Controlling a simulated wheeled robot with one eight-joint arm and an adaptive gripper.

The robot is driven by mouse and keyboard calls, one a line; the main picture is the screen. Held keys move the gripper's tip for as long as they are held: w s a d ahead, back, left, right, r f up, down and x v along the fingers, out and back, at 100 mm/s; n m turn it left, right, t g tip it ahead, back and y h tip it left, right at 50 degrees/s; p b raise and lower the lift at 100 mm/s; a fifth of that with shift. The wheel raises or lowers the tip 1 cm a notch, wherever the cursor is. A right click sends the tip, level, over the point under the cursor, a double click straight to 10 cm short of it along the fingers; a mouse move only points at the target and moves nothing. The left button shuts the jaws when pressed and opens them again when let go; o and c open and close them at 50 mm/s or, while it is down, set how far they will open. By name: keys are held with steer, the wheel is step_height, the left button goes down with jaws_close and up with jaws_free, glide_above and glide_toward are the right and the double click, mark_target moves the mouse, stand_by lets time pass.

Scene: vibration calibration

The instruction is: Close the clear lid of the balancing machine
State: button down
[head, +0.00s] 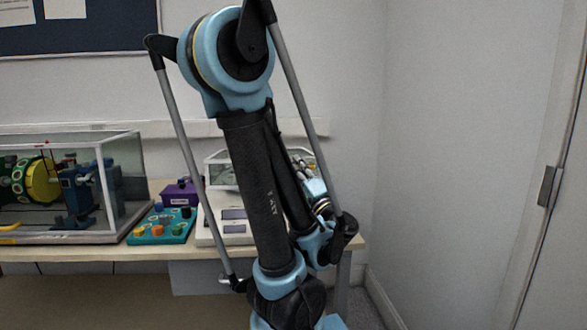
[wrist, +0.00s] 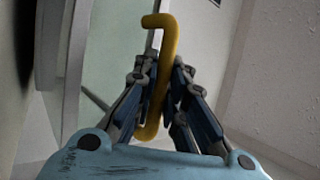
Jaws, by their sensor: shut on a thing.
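My gripper (wrist: 157,78) is shut on a yellow bent handle (wrist: 168,40) in the wrist view, with the fingers on both sides of it. A pale clear panel with a light frame (wrist: 72,70) is behind the handle. In the head view my gripper (head: 300,163) is small and partly hidden behind my arm. It is at the right of a white unit with display windows (head: 208,226). A clear lid with a white frame (head: 222,154) shows above that unit. My arm hides its middle, so its exact angle cannot be told.
A clear case (head: 100,146) with a yellow disc and blue machine (head: 80,190) inside stands at the left. A teal button box (head: 150,237) and purple box (head: 178,196) sit between. The table (head: 90,253) ends at the right, before a wall and door.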

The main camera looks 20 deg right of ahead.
steer(key=c, duration=1.9)
jaws_free()
steer(key=shift+r, duration=0.3)
steer(key=shift+w+r, duration=0.15)
steer(key=shift+r, duration=3.7)
steer(key=shift+o, duration=0.7)
steer(key=shift+r, duration=0.85)
